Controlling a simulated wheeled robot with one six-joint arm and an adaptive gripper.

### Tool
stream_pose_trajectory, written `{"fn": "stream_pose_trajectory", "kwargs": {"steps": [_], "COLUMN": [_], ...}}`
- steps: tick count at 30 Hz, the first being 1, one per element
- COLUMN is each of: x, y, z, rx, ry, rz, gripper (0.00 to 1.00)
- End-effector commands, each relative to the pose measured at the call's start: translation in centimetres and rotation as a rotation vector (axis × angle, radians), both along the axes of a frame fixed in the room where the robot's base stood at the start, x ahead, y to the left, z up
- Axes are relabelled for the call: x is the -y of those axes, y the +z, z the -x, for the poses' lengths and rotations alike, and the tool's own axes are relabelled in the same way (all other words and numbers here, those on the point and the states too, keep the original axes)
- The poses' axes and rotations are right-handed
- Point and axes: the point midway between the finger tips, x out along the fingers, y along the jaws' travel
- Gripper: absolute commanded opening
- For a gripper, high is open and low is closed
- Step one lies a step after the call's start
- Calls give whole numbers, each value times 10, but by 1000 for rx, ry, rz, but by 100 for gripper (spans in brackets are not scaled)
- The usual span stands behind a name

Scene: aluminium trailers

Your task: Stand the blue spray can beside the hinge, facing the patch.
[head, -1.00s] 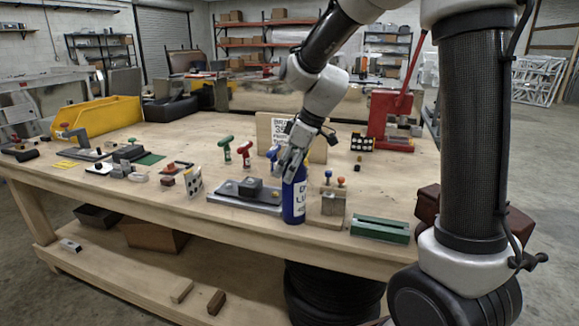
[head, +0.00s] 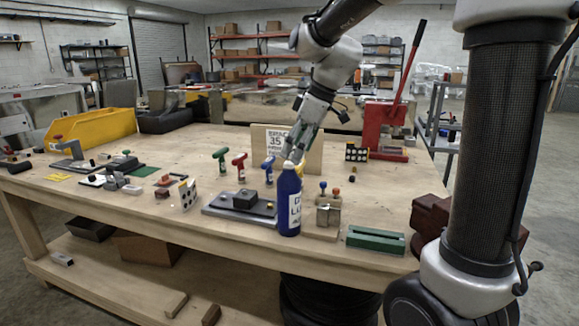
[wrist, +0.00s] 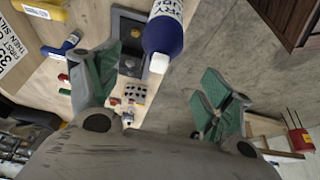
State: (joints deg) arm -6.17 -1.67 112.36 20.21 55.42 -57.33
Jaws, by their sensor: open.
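The blue spray can (head: 289,207) stands upright near the table's front edge, its white label facing the head camera and its pale top exposed. It sits just right of a grey metal plate with a dark block (head: 240,203), possibly the hinge; I cannot tell for sure. In the wrist view the can (wrist: 165,37) shows at top centre, beyond the spread fingers. My gripper (head: 298,150) is open and empty, above and behind the can, apart from it. Which item is the patch is unclear; a green square (head: 146,171) and yellow pieces (head: 58,178) lie at left.
A wooden block with coloured knobs (head: 328,215) stands close right of the can, then a green slotted bar (head: 376,240). T-handled tools (head: 239,166) and a wooden sign board (head: 305,150) stand behind. A red press (head: 385,125) is at back right. Bare table lies at centre back.

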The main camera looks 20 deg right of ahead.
Motion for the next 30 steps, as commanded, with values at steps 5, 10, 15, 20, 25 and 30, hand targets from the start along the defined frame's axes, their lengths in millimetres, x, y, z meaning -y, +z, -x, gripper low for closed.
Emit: {"fn": "stream_pose_trajectory", "kwargs": {"steps": [5, 10, 15, 20, 25, 30], "x": [7, 9, 33, 74, 105, 118], "y": [19, 24, 31, 23, 0, -16], "z": [4, 8, 56, 141, 211, 241], "rx": [1, -1, -17, -33, -29, -19], "ry": [0, -8, -171, -488, -781, -928], "rz": [1, 1, 15, 28, 21, 8], "gripper": [80, 80, 80, 80, 80, 80]}}
